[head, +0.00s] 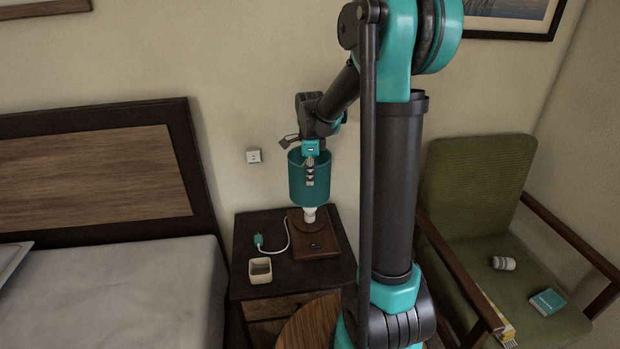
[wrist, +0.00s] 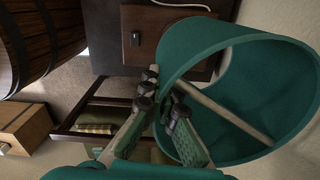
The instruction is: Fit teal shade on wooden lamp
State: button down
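The teal shade (head: 298,183) is a hollow drum, upright over the wooden lamp (head: 326,232) in the head view. The lamp has a brown base and a white bulb (head: 309,215), whose lower part shows just below the shade's rim. I cannot tell whether the shade rests on the lamp. My gripper (head: 310,172) is at the near side of the shade. In the wrist view, the fingers of my gripper (wrist: 163,98) straddle the wall of the shade (wrist: 215,62) and pinch it. A pale bar crosses inside the shade. Part of the lamp base (wrist: 180,55) shows behind.
The lamp stands on a dark nightstand (head: 285,289). A bed (head: 130,300) is at left, a green armchair (head: 475,190) at right, a round wooden top (head: 310,325) in front.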

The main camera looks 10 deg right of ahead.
jog(key=shift+f, duration=6.65)
jog(key=c, duration=1.6)
grip_release()
jog(key=shift+c, duration=0.2)
jog(key=shift+r, duration=0.1)
